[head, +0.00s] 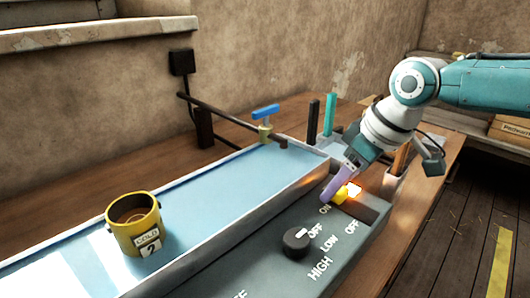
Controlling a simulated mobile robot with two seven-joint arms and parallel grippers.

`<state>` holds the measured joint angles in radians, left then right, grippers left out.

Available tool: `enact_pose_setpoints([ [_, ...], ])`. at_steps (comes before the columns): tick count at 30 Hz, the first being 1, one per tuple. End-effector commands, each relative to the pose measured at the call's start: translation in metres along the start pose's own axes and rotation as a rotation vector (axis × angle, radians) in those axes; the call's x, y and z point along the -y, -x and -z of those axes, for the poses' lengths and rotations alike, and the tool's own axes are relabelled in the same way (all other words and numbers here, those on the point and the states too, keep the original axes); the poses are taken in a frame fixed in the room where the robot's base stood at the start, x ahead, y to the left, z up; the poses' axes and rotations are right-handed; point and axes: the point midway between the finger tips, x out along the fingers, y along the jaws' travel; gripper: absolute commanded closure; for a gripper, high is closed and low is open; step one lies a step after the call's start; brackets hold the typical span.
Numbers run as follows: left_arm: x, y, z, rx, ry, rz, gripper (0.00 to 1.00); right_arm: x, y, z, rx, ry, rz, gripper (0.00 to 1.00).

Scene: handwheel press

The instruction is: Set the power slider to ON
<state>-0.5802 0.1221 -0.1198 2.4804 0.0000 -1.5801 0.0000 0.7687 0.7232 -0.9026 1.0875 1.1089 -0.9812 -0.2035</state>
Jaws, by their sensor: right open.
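The power slider (342,196) shows as a small yellow piece on the grey control panel (345,262), close to the ON label (325,209). A second OFF label (352,227) stands to its lower right. My right gripper (331,193) reaches down from the upper right, with a purple finger right beside the yellow piece. The gripper is open; the other finger is not clearly seen. I cannot tell whether it touches the slider, and the gripper partly hides it. My left gripper is out of view.
A black dial (297,242) with OFF, LOW and HIGH labels sits in front. A bright orange light (353,189) glows beside the slider. A yellow cup marked COLD 2 (133,225) stands on the blue bed (215,190). Black and teal posts (329,115) stand behind the gripper.

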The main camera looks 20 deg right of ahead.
Motion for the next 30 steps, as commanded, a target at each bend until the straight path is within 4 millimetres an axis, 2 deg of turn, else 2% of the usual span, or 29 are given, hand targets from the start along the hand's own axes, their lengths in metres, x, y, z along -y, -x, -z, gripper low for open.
enact_pose_setpoints([
  [11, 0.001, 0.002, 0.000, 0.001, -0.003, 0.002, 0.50, 0.000, 0.004, 0.000, 0.001, 0.000, 0.001, 0.32],
  [14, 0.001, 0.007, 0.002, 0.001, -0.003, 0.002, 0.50, -0.001, 0.016, 0.001, 0.001, -0.001, 0.000, 0.32],
  [24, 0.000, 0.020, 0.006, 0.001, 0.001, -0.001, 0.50, -0.001, 0.079, 0.000, 0.001, 0.002, -0.001, 0.32],
  [30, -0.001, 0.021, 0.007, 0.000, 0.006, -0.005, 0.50, 0.000, 0.098, 0.000, 0.002, 0.000, 0.000, 0.32],
])
